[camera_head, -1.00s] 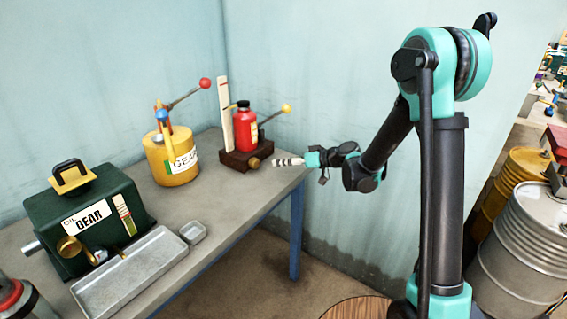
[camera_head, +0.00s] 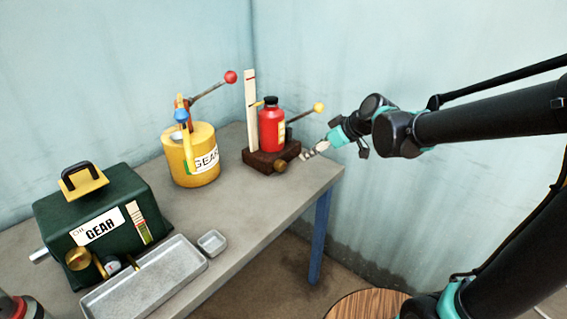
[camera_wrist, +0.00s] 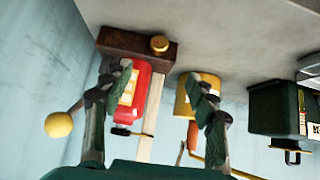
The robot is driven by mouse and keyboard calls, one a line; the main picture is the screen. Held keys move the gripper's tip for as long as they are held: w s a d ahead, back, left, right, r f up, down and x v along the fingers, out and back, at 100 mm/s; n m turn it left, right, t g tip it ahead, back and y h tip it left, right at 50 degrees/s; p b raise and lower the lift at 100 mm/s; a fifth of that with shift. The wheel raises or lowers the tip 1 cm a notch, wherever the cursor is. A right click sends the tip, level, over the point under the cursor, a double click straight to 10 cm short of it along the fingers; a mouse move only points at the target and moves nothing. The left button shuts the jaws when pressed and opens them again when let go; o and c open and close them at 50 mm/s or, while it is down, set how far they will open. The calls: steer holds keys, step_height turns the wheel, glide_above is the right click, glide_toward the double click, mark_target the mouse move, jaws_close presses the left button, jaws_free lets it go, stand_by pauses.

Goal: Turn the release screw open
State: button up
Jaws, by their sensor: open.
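The release screw (camera_head: 281,166) looks like a round brass knob low on the front of the dark brown jack base (camera_head: 262,157). It also shows in the wrist view (camera_wrist: 159,44), upside down, at the base's edge. A red bottle-shaped jack body (camera_head: 271,131) with a black cap stands on the base. My gripper (camera_head: 308,153) is open and empty, just right of the base and slightly above the screw. In the wrist view my two fingers (camera_wrist: 160,82) are spread wide, with the screw framed between and beyond them, apart from both.
A pale upright scale (camera_head: 251,112) and a lever with a yellow ball (camera_head: 318,108) stand by the jack. A yellow GEAR can (camera_head: 180,160), a green oil box (camera_head: 120,205), a small dish (camera_head: 212,242) and a metal tray (camera_head: 150,285) occupy the table's left. Its front right is clear.

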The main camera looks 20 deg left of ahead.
mark_target(284, 166)
steer(key=x, duration=1.7)
steer(key=shift+w+a+f, duration=0.1)
steer(key=shift+a, duration=0.05)
steer(key=shift+c, duration=0.3)
steer(key=c, duration=1.1)
steer(key=shift+w, duration=0.1)
steer(key=shift+w+m+g+y, duration=0.15)
steer(key=shift+m+g+y, duration=0.35)
steer(key=shift+g, duration=0.5)
steer(key=shift+m+g+y, duration=0.5)
steer(key=shift+m+g, duration=0.2)
steer(key=shift+g, duration=0.3)
